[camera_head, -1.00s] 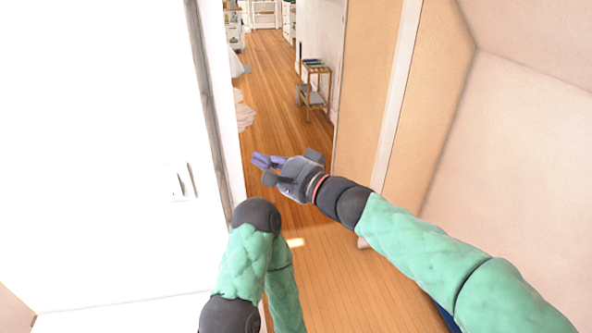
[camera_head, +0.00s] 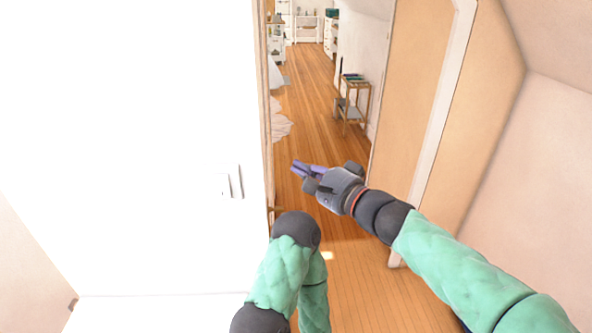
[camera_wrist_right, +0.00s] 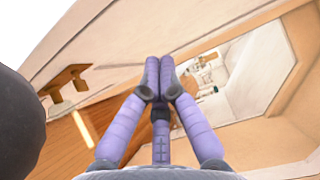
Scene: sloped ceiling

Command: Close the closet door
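A large white door panel (camera_head: 130,120) fills the left of the head view and stands beside the opening to the room beyond. A small handle (camera_head: 239,182) shows on its face near its right edge. My right gripper (camera_head: 297,168) is in front of the opening, just right of the panel's edge, apart from it in the picture. In the right wrist view its purple fingers (camera_wrist_right: 158,68) meet, with nothing seen between them. My left arm bends at the bottom centre; its gripper is not seen.
A tan panel (camera_head: 415,90) and a white upright frame (camera_head: 442,95) stand right of the opening. A small wooden shelf stand (camera_head: 352,102) stands farther in. Wooden floor (camera_head: 305,90) is clear through the opening. A sloped beige wall (camera_head: 540,170) bounds the right.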

